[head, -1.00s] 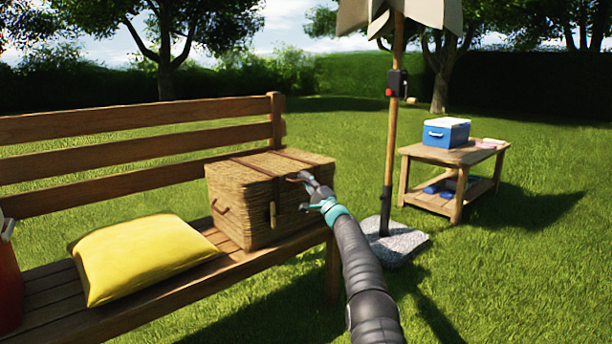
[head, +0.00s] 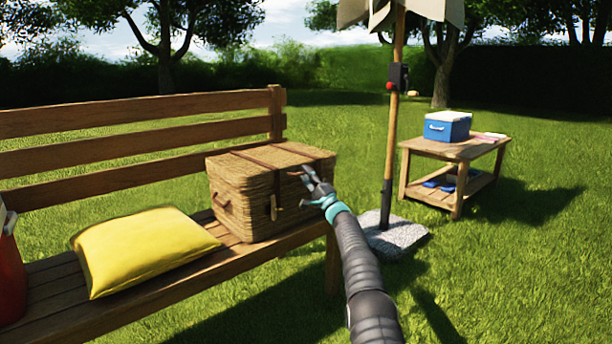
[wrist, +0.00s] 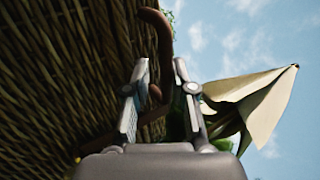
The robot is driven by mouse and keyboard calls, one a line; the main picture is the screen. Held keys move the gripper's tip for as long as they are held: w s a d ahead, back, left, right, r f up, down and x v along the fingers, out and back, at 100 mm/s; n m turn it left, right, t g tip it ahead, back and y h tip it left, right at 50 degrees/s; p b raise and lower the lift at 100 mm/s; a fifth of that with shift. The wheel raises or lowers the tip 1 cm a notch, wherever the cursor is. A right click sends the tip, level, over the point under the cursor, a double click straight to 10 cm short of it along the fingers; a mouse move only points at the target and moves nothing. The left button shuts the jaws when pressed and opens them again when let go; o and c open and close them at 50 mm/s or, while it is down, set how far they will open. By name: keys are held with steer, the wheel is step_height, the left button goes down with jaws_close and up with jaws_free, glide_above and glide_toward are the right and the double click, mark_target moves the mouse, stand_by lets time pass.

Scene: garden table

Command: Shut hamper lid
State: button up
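The wicker hamper (head: 238,197) stands on the bench seat. Its lid (head: 262,160), crossed by brown straps, lies over the body. I see no clear gap in the head view, though my gripper covers part of the front right. A front latch strap (head: 273,207) hangs down. My gripper (head: 306,176) is beside the hamper's front right upper corner. In the wrist view, my gripper's two fingers (wrist: 160,88) are apart, with a dark wicker surface (wrist: 70,70) close on the left. A brown curved strap or handle (wrist: 158,35) shows beyond and between the fingers; I cannot tell whether they touch it.
A yellow cushion (head: 145,250) and a red container (head: 10,275) are on the bench (head: 225,266) at left. A parasol pole (head: 391,150) rises from a stone base at right. Behind it, a small table (head: 450,151) holds a blue cooler (head: 447,128).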

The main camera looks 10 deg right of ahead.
steer(key=shift+d, duration=0.1)
steer(key=shift+s, duration=0.1)
steer(key=v, duration=1.1)
steer(key=shift+s+f, duration=0.3)
steer(key=shift+f, duration=0.05)
stand_by(0.3)
